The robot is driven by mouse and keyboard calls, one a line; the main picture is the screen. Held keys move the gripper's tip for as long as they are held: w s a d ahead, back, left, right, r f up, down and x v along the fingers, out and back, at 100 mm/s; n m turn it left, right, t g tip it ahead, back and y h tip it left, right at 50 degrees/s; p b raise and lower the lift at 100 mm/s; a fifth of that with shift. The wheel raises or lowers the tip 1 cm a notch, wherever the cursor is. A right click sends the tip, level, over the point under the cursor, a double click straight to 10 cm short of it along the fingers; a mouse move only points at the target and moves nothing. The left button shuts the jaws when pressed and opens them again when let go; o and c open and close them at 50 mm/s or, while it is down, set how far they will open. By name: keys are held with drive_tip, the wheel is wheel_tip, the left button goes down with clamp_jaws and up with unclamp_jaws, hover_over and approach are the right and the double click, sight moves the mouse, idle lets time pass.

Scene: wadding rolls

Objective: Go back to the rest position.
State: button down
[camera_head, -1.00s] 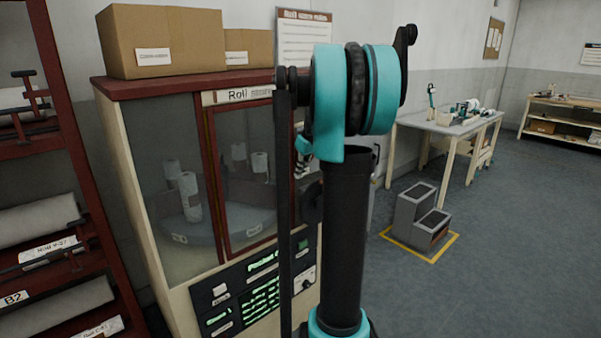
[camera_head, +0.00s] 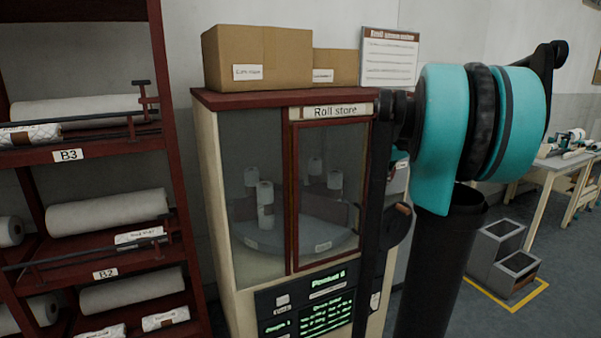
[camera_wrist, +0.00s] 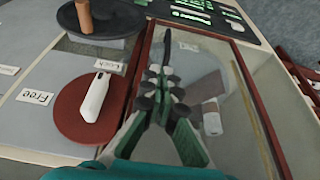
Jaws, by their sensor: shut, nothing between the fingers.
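My gripper (camera_wrist: 163,78) shows in the wrist view with its green and black fingers drawn together, holding nothing. It is in front of the glazed, red-framed door of the Roll store cabinet (camera_head: 295,98); I cannot tell how far off the glass it is. To its left in the wrist view is a red disc (camera_wrist: 72,118) with a white lever (camera_wrist: 97,97), between labels reading "Lock" and "Free". In the head view my teal and black arm stands at the right, and my gripper is hidden. The cabinet door (camera_head: 325,185) looks shut, with white rolls (camera_head: 265,205) behind glass.
A red rack (camera_head: 170,150) with wadding rolls stands left of the cabinet. Cardboard boxes (camera_head: 258,58) sit on the cabinet. A grey step block (camera_head: 503,258) stands on the floor at right inside yellow lines. A worktable (camera_head: 560,165) is behind it. Some floor at right is clear.

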drive_tip(key=s+a+f+m, duration=0.1)
drive_tip(key=s+a+f, duration=0.4)
drive_tip(key=s+f, duration=0.3)
drive_tip(key=s+a+f+m+h, duration=0.1)
drive_tip(key=s+a+f, duration=0.4)
drive_tip(key=s+f, duration=0.4)
drive_tip(key=s+a+f+m, duration=0.2)
drive_tip(key=s+a+f, duration=0.2)
drive_tip(key=s+f, duration=0.5)
drive_tip(key=shift+s+a+f+h, duration=0.2)
drive_tip(key=shift+a+f+h, duration=0.1)
drive_tip(key=shift+a+f, duration=0.1)
drive_tip(key=c, duration=2.3)
unclamp_jaws()
